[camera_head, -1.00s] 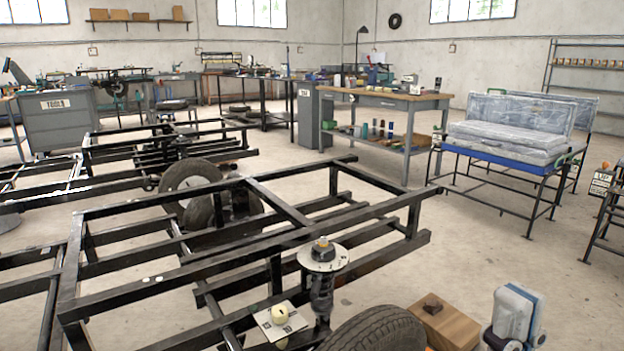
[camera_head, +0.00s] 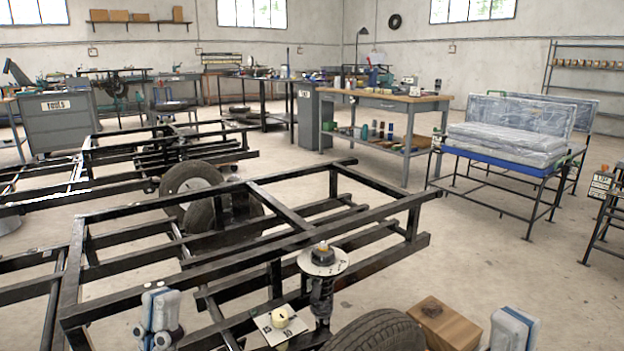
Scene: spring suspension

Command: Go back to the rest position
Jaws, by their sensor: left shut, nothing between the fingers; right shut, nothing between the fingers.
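My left gripper (camera_head: 158,315) is at the lower left, in front of the black steel frame (camera_head: 190,272) and apart from other loose objects. A spring strut with a round top plate (camera_head: 323,261) stands upright at the frame's near side.
A tyre (camera_head: 375,332) lies at the bottom centre. Behind are a second wheel (camera_head: 192,190), a wooden-topped workbench (camera_head: 385,95), a blue-edged table with wrapped slabs (camera_head: 505,160) and a grey tool cabinet (camera_head: 58,122).

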